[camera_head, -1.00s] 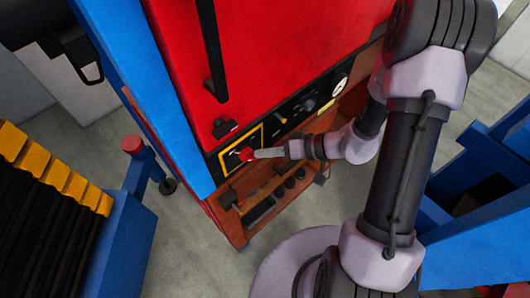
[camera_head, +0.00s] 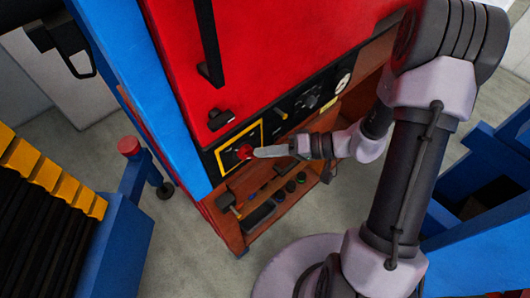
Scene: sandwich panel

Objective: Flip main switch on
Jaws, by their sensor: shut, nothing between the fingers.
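The main switch (camera_head: 245,151) is a red knob on a black plate with a yellow frame (camera_head: 222,160). It sits at the left end of the black control strip on the red machine. My gripper (camera_head: 258,153) is shut and empty. Its tips are at the right side of the red knob and overlap its edge in this view. I cannot tell whether they touch it. The knob's exact turn position is too small to read.
The control strip carries other knobs (camera_head: 310,102) and a white gauge (camera_head: 343,81) to the right. A wooden shelf (camera_head: 283,207) with tools and small items lies just below. A red-topped blue post (camera_head: 129,146) stands at left. A black handle (camera_head: 209,42) is above.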

